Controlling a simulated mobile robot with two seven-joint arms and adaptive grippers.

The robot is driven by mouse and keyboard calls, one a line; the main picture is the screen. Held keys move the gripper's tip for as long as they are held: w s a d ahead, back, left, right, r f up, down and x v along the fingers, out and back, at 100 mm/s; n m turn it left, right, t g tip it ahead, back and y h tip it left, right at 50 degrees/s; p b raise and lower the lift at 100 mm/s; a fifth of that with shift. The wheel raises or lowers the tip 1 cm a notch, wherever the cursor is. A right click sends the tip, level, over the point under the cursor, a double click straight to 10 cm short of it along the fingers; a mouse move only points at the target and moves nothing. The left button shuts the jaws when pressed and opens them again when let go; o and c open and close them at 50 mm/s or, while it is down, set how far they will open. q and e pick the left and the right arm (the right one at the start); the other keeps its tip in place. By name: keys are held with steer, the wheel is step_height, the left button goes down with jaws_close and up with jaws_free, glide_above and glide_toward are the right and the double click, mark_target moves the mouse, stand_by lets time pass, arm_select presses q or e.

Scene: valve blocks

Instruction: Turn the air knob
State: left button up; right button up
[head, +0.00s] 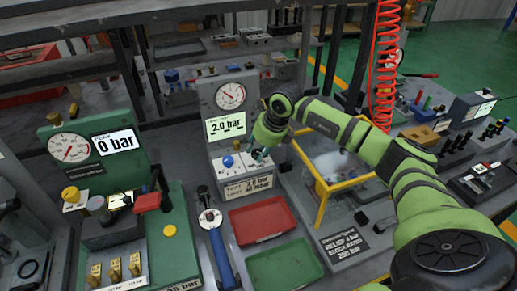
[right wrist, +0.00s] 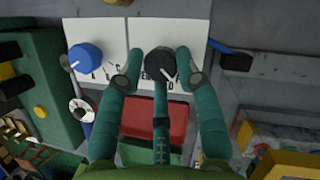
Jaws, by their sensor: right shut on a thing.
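A black knob (right wrist: 160,62) with a white pointer is on the right half. My right gripper (head: 260,154) reaches this plate from the right. In the right wrist view its green fingers (right wrist: 160,70) are shut on the black knob, one on each side and one below. I cannot read which knob is labelled air.
A red tray (head: 262,219) and a green tray (head: 281,268) lie below the panel. A blue-handled tool (head: 220,250) is left of them. A yellow-framed clear box (head: 322,200) stands under my right arm. A green valve block (head: 172,240) with a 0 bar display is at left.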

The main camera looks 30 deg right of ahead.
steer(key=shift+w+r+m, duration=0.15)
steer(key=shift+r+m, duration=0.05)
steer(key=shift+m, duration=0.2)
steer(key=m+h+b, duration=0.1)
steer(key=m, duration=0.1)
steer(key=m+h+b, duration=0.1)
steer(key=m, duration=0.1)
steer(key=shift+a+t, duration=0.15)
steer(key=shift+t, duration=0.15)
steer(key=shift+w+r+m+h+b, duration=0.15)
steer(key=shift+m+h+b, duration=0.6)
steer(key=shift+m, duration=1.35)
steer(key=o, duration=1.1)
steer(key=shift+f, duration=0.2)
